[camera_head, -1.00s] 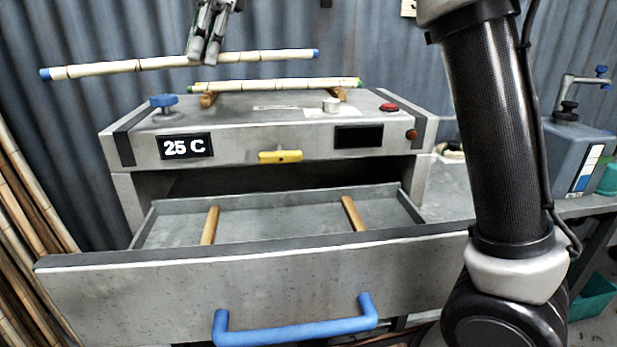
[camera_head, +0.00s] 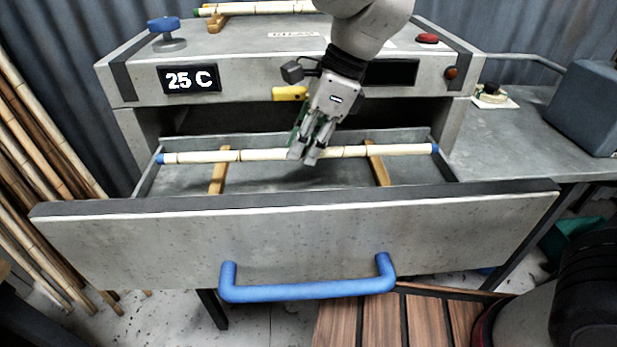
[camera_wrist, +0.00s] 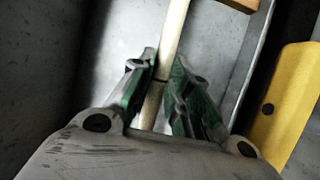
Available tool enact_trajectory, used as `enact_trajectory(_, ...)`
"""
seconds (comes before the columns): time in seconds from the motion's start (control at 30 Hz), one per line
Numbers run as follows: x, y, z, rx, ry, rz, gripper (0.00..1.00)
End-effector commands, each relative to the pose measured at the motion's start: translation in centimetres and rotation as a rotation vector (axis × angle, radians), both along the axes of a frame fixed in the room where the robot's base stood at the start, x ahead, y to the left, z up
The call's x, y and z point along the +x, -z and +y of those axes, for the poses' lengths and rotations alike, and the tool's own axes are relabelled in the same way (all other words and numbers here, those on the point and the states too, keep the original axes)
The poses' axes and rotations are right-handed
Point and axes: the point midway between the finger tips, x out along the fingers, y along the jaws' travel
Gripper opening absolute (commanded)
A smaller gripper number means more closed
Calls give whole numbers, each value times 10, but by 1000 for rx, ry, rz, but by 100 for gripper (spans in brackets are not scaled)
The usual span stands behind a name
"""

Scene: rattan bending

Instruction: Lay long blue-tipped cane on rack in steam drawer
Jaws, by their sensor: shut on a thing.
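The long blue-tipped cane (camera_head: 375,151) lies level across the open steam drawer (camera_head: 420,196), with a blue tip at each end. It spans both wooden rack bars, the left bar (camera_head: 218,178) and the right bar (camera_head: 379,170). I cannot tell whether it touches them or is just above. My gripper (camera_head: 305,155) is shut on the cane near its middle, pointing down into the drawer. In the wrist view the green-padded fingers (camera_wrist: 163,95) close on the cane (camera_wrist: 176,30), and one rack bar (camera_wrist: 243,3) shows near the top.
The steam box (camera_head: 240,60) reads 25 C and has a yellow latch (camera_head: 290,93) above the drawer. A green-tipped cane (camera_head: 265,8) rests on top. The blue drawer handle (camera_head: 310,291) sticks out in front. Upright canes (camera_head: 35,130) lean at the left.

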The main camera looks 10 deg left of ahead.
Motion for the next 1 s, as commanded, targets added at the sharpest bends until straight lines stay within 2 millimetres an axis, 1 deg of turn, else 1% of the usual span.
enact_trajectory(0.03,0,11,0,-3,1,2,0)
enact_trajectory(0.1,0,22,0,-2,1,1,0)
enact_trajectory(0.33,0,43,0,-1,1,1,0)
enact_trajectory(0.5,0,68,0,-2,0,2,0)
enact_trajectory(0.87,0,73,0,0,0,0,0)
enact_trajectory(0.9,0,73,0,1,0,0,22)
enact_trajectory(0.97,0,73,0,1,-1,0,33)
enact_trajectory(1.0,0,73,0,1,-1,0,40)
